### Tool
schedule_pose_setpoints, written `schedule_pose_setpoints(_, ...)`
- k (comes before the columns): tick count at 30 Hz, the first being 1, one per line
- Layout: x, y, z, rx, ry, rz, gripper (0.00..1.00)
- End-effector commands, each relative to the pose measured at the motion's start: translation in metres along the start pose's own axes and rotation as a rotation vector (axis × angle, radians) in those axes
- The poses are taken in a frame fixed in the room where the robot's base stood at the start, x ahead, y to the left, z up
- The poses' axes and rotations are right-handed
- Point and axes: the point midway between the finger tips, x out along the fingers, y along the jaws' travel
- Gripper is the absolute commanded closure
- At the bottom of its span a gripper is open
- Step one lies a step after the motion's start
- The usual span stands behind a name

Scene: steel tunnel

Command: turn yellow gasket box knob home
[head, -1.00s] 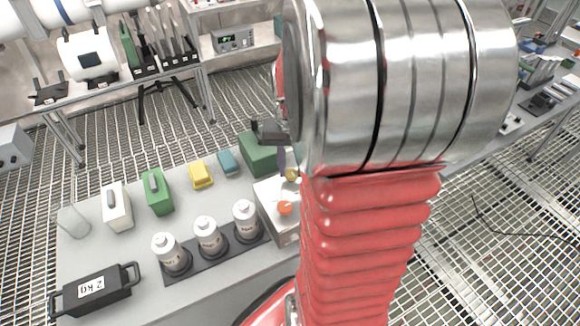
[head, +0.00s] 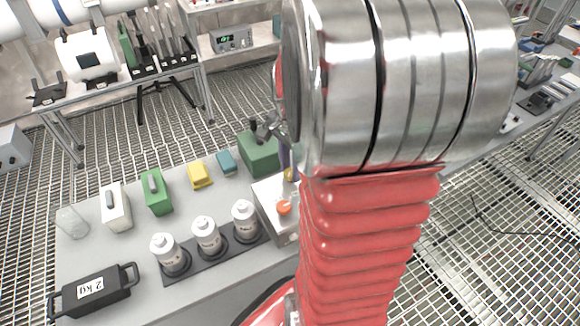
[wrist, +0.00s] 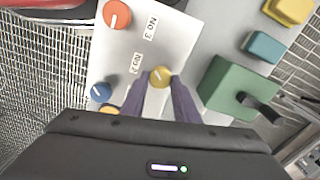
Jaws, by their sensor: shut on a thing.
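The yellow knob (wrist: 160,76) is on the face of a white box (wrist: 178,38), with a pale pointer line that runs diagonally. My gripper (wrist: 160,92) is shut on this knob, with its purple fingers on either side of it. In the head view the knob (head: 289,174) shows small beside my arm, under the purple fingers (head: 284,157). The box (head: 270,193) is partly hidden by my arm. An orange knob (wrist: 117,15) and a blue knob (wrist: 101,92) are on the same face. Labels "No 3" and "No 2" are printed there.
A green box (head: 259,152) with a dark handle stands close behind the white box. A teal block (head: 227,162) and a yellow block (head: 199,175) lie nearby. Several white bottles (head: 207,237) stand on a dark strip left of the white box.

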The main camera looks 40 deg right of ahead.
Motion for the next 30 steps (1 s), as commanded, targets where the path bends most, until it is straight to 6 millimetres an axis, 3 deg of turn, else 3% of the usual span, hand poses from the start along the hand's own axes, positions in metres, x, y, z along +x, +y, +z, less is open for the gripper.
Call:
schedule_pose_setpoints(19,-0.0013,-0.0026,0.0019,0.079,-0.003,-0.007,0.95)
schedule_pose_setpoints(20,-0.0013,-0.0026,0.0019,0.079,-0.003,-0.007,0.72)
schedule_pose_setpoints(27,-0.0007,-0.0015,0.0012,0.078,-0.002,-0.004,0.55)
schedule_pose_setpoints(30,-0.0005,-0.0011,0.0009,0.078,-0.001,-0.003,0.54)
